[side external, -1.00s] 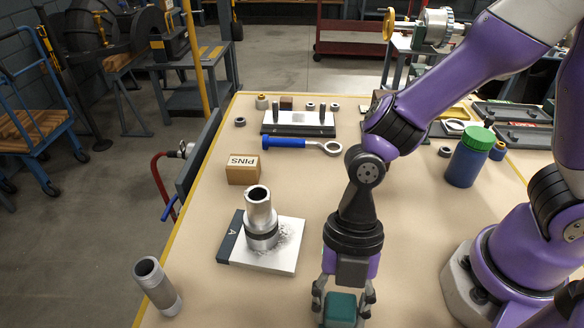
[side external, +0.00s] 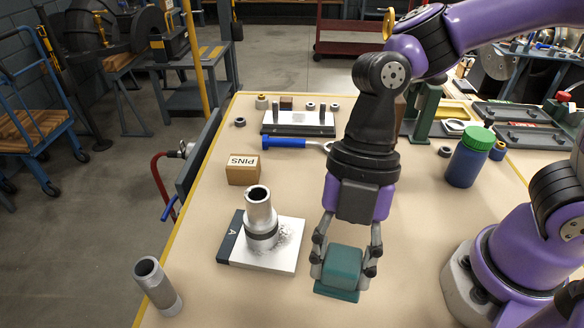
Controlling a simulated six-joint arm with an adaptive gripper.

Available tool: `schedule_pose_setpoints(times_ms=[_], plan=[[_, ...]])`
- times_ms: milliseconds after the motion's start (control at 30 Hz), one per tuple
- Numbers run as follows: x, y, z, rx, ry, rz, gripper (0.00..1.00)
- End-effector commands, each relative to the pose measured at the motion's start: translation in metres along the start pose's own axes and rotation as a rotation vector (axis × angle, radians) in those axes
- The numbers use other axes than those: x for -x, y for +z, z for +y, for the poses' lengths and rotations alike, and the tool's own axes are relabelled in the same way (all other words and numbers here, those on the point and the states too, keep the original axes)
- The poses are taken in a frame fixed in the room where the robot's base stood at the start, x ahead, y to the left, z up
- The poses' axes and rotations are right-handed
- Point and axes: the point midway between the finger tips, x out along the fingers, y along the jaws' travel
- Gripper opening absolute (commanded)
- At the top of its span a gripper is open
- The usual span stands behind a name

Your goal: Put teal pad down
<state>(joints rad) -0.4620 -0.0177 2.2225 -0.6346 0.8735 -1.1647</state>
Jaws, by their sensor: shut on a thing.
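The teal pad (side external: 340,271) is a blocky piece between the fingers of my gripper (side external: 345,262). My gripper points down and is shut on the pad from both sides. The pad is to the right of the white plate marked A. I cannot tell exactly how far its underside is from the tabletop (side external: 420,240).
A metal casing (side external: 260,220) stands on the plate marked A (side external: 285,258). A grey tube (side external: 158,287) is at the front left. A PINS box (side external: 243,170), a blue-handled wrench (side external: 285,142) and a blue jar with green lid (side external: 468,160) stand around. Table right of the pad is clear.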

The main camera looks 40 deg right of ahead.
Motion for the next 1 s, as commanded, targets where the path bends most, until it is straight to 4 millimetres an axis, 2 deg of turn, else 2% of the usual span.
schedule_pose_setpoints(times_ms=[167, 300, 400, 500, 667, 900, 1000], plan=[[0.020, 0.034, 0.036, -0.414, 0.174, 0.000, 0.06], [0.041, 0.074, 0.064, -0.809, 0.341, 0.000, 0.06], [0.055, 0.100, 0.077, -1.042, 0.436, -0.001, 0.06], [0.065, 0.118, 0.083, -1.185, 0.494, -0.001, 0.06], [0.065, 0.151, 0.085, -1.259, 0.517, -0.002, 0.06], [0.053, 0.221, 0.087, -1.254, 0.514, -0.001, 0.06], [0.051, 0.241, 0.088, -1.250, 0.516, -0.001, 0.06]])
